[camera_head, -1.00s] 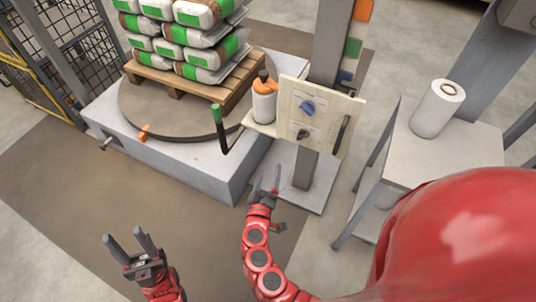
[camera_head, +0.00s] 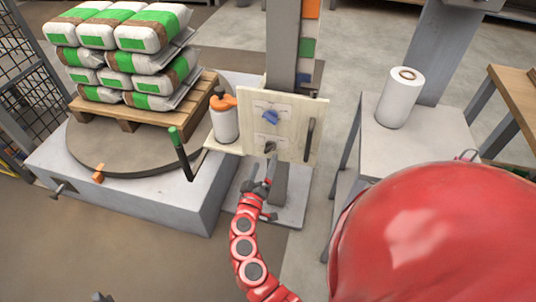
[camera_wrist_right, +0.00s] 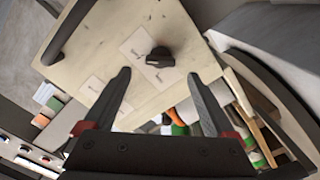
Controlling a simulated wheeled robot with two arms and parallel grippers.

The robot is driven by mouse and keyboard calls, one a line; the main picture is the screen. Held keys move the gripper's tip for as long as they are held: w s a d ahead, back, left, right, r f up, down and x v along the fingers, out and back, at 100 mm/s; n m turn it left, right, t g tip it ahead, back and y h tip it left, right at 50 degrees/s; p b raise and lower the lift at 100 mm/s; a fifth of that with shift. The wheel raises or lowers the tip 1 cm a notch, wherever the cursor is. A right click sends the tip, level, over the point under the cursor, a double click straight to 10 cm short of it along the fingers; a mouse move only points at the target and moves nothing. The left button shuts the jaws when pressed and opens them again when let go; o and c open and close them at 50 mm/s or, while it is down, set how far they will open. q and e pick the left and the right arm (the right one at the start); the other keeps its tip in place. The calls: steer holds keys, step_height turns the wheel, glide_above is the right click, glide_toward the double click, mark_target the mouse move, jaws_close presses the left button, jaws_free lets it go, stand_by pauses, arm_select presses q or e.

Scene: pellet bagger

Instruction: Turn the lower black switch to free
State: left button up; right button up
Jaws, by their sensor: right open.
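The lower black switch (camera_head: 270,147) is on a cream panel (camera_head: 295,140), below a blue switch (camera_head: 271,117). My right gripper (camera_head: 262,186) is just below and in front of it, fingers pointing up toward the panel. In the right wrist view the black switch (camera_wrist_right: 160,57) shows as a round knob with a grip bar, beside a small label whose text is too small to read. The right fingers (camera_wrist_right: 160,74) are open and empty, with the knob beyond the gap between their tips, apparently not touched. Only a tip of my left gripper (camera_head: 101,297) shows at the bottom edge.
A black handle (camera_head: 309,139) stands on the panel's right side. An orange-topped bottle (camera_head: 223,117) sits on a shelf at its left, near a green-tipped lever (camera_head: 180,150). Stacked bags on a pallet (camera_head: 130,115) are behind left. A white roll (camera_head: 399,98) stands on a table at right.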

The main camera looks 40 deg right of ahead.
mark_target(269, 151)
steer(key=x, duration=0.5)
steer(key=shift+w+d, duration=0.15)
steer(key=shift+d, duration=0.1)
steer(key=c, duration=1.4)
